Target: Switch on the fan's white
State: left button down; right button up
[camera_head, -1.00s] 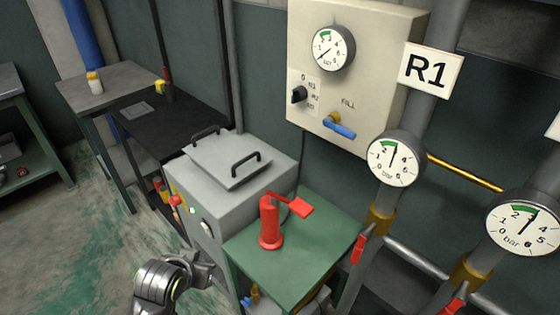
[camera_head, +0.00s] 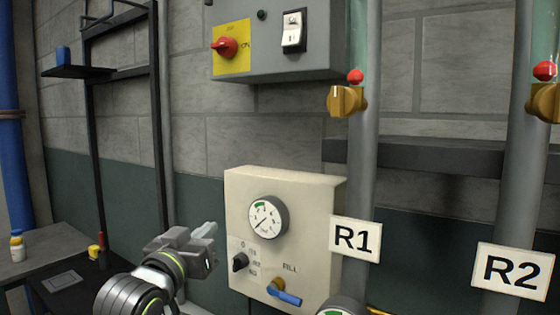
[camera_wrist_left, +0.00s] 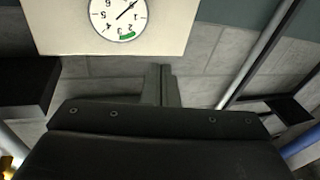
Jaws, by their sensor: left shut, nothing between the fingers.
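A white rocker switch (camera_head: 293,31) in a black frame sits on the front of a grey box (camera_head: 275,65) at the top of the head view. To its left, the box carries a red rotary knob (camera_head: 226,47) on a yellow plate. No fan can be made out. My left gripper (camera_head: 208,240) is shut and empty, well below the box and just left of the cream gauge panel (camera_head: 238,195). In the left wrist view, its closed fingers (camera_wrist_left: 161,84) point towards the wall, and the panel's gauge (camera_wrist_left: 118,14) shows upside down.
The cream panel has a black selector (camera_head: 240,262) and a blue-handled valve (camera_head: 285,293). Brass valves (camera_head: 347,100) with red tops sit on vertical pipes to the right, with R1 (camera_head: 355,239) and R2 (camera_head: 512,271) signs. The wall between box and panel is clear.

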aim_at(290, 34)
pick_arm(q)
jog(key=s+d+r+m+t+h, duration=0.1)
jog(key=s+d+r+h, duration=0.1)
jog(key=r, duration=0.7)
jog(key=s+d+r+m+t+h, duration=0.1)
jog(key=s+d+r+m+h, duration=0.1)
jog(key=r, duration=0.8)
jog(key=s+d+r+m+t+h, duration=0.1)
jog(key=s+d+r+h, duration=0.2)
jog(key=r, duration=0.6)
jog(key=shift+s+d+r+h, duration=0.15)
jog(key=shift+s+d+h, duration=0.3)
jog(key=shift+s, duration=0.2)
jog(key=p+x, duration=0.2)
jog(key=x, duration=0.2)
jog(key=f+p+x, duration=0.1)
jog(key=p+x, duration=0.1)
jog(key=x, duration=0.2)
jog(key=p+x, duration=0.2)
jog(key=x, duration=0.2)
jog(key=shift+w+d+p, duration=0.3)
jog(key=shift+w+p, duration=0.05)
jog(key=shift+w, duration=0.25)
jog(key=shift+w+d+f, duration=0.2)
jog(key=shift+w+d, duration=0.05)
jog(key=shift+w, duration=0.15)
